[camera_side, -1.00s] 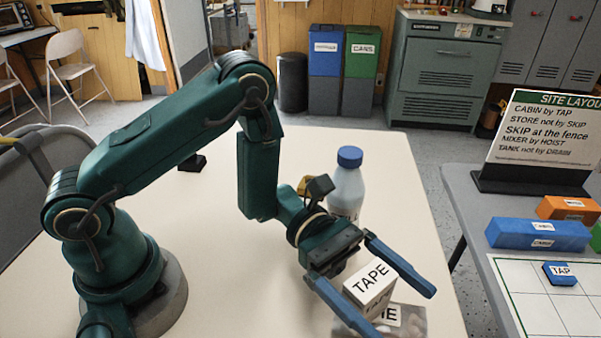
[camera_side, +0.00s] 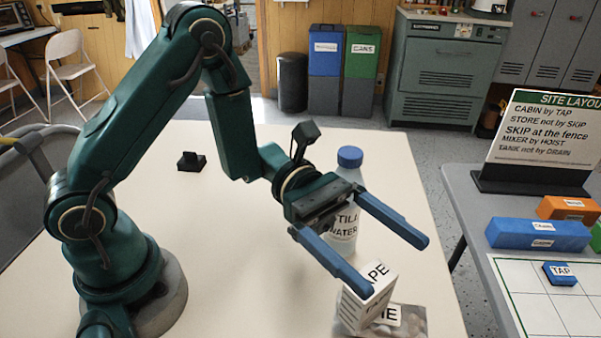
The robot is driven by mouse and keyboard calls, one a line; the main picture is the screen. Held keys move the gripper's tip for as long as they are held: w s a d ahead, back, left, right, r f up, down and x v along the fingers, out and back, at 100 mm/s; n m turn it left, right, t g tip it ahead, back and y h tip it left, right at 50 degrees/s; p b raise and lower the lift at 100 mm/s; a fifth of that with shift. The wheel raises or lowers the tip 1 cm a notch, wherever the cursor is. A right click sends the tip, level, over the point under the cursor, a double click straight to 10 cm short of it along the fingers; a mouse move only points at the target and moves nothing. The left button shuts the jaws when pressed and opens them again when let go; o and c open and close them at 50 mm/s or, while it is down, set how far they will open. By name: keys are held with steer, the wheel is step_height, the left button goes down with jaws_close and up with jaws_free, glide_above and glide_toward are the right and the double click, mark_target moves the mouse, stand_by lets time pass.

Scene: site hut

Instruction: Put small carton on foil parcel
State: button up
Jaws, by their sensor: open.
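The small carton (camera_side: 370,303) is a white box with black lettering, partly readable as "PE", at the bottom middle. It appears to rest, slightly turned, on the left part of the foil parcel (camera_side: 416,319), a low greyish pack with a white label. The parcel's lower edge is cut off by the frame, so their contact is not fully seen. My gripper (camera_side: 396,262) is open, with two long blue fingers wide apart, above and behind the carton. The near fingertip overlaps the carton's top edge in the picture; I cannot tell if they touch.
A white bottle with a blue cap (camera_side: 349,158) stands just behind my gripper's fingers. A small black object (camera_side: 191,161) lies farther back on the pale table (camera_side: 300,150). A grey side table (camera_side: 466,205) at right holds blocks and a sign (camera_side: 540,135). The table's left-middle area is clear.

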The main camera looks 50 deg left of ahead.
steer(key=shift+r, duration=0.55)
steer(key=shift+s+r+m+g, duration=0.25)
steer(key=shift+s+m+g, duration=0.05)
steer(key=s+a+m+g+y, duration=0.3)
steer(key=s+a+m+y, duration=0.2)
steer(key=s+m+y, duration=0.55)
steer(key=w+a+m+t+y, duration=0.2)
steer(key=a+m+t+y, duration=0.5)
steer(key=a, duration=0.6)
steer(key=shift+w+a+t, duration=0.4)
steer(key=shift+t, duration=0.7)
